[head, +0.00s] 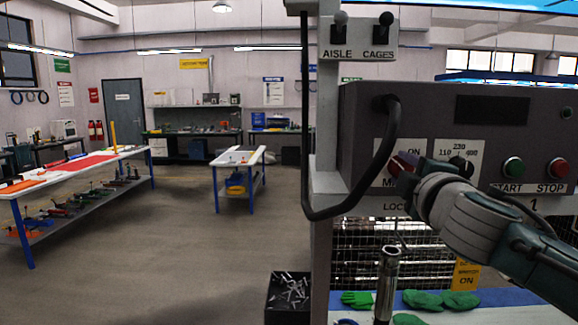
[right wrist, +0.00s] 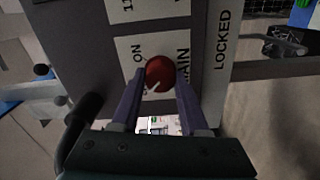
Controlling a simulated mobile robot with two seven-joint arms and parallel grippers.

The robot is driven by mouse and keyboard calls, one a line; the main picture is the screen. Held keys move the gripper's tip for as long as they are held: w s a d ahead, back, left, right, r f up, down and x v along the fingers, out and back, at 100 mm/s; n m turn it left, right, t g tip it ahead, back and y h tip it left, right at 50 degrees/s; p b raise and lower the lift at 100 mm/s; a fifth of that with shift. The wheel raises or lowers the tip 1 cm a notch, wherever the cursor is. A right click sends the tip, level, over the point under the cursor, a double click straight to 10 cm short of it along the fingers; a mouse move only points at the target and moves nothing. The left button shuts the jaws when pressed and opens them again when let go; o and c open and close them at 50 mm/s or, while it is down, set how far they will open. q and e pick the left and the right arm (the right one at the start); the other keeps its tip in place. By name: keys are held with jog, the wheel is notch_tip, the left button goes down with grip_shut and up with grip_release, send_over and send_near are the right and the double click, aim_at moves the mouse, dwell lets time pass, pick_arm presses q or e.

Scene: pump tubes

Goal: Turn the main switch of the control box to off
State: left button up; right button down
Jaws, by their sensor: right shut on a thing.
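The grey control box (head: 480,110) fills the upper right of the head view. Its main switch is a red knob (head: 398,163) on a white plate marked ON and MAIN, partly hidden by my gripper. In the right wrist view the round red knob (right wrist: 160,73) sits between the two fingers, with a pale mark towards its lower left. My right gripper (right wrist: 158,86) is shut on this knob. The ON label (right wrist: 137,76) is just left of the knob in that view. My left gripper is not in view.
Green START (head: 513,167) and red STOP (head: 558,168) buttons lie right of the switch. A thick black cable (head: 383,165) loops down left of it. AISLE and CAGES switches (head: 358,38) stand above. Green gloves (head: 422,299) lie on the bench below.

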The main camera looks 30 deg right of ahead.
dwell(0.4)
jog(key=shift+c, duration=2.1)
grip_release()
jog(key=b+v, duration=0.2)
jog(key=v, duration=0.8)
jog(key=shift+b, duration=0.35)
jog(key=shift+r, duration=0.1)
